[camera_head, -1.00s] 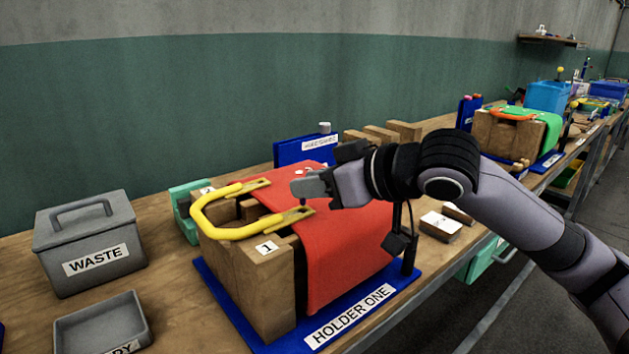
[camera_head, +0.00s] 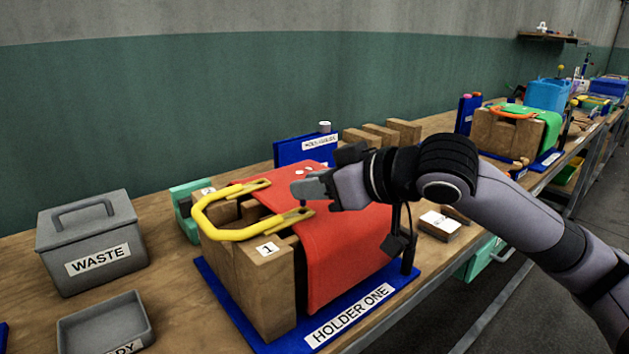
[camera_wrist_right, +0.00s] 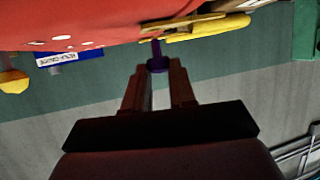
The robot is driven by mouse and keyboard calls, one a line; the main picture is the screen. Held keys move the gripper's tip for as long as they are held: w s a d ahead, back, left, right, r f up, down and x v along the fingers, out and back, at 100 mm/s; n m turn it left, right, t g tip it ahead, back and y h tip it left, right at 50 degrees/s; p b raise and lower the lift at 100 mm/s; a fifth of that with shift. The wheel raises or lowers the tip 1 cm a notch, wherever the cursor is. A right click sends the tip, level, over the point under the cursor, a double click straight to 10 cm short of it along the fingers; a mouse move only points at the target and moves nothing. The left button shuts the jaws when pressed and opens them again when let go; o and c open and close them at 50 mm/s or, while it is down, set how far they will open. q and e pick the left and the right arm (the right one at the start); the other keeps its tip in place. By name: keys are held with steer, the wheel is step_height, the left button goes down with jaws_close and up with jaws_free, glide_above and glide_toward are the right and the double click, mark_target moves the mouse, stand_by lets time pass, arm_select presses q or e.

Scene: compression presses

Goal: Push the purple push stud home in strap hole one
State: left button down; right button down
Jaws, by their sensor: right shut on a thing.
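My right gripper (camera_head: 303,190) is over the near end of the yellow handle (camera_head: 238,234), above the red cover (camera_head: 345,240) on the wooden block marked 1. In the right wrist view the gripper (camera_wrist_right: 158,78) is shut on the purple push stud (camera_wrist_right: 157,64), gripping its wide head. The stud's stem points away from the fingers and reaches the edge of the yellow handle's flat end (camera_wrist_right: 185,30). I cannot tell whether the stem is in the strap hole, which is hidden. My left gripper is not in view.
The block (camera_head: 262,290) stands on a blue base (camera_head: 235,325) labelled HOLDER ONE. A grey WASTE box (camera_head: 92,240) and a grey tray (camera_head: 105,325) stand at the left. A dark post (camera_head: 408,250) rises at the base's right corner. A second holder (camera_head: 507,135) stands farther back.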

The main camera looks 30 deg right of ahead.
mark_target(315, 220)
steer(key=shift+p, duration=0.3)
stand_by(0.5)
steer(key=shift+f+b, duration=0.85)
steer(key=shift+f, duration=0.75)
steer(key=c, duration=0.8)
jaws_free()
steer(key=shift+c, duration=0.2)
steer(key=b+v, duration=0.1)
steer(key=v, duration=0.4)
steer(key=shift+s+d+b, duration=0.3)
steer(key=shift+s+b, duration=0.05)
steer(key=shift+s+d+r+b, duration=0.1)
steer(key=shift+s+r+b, duration=0.3)
steer(key=shift+s, duration=0.2)
steer(key=shift+r, duration=0.1)
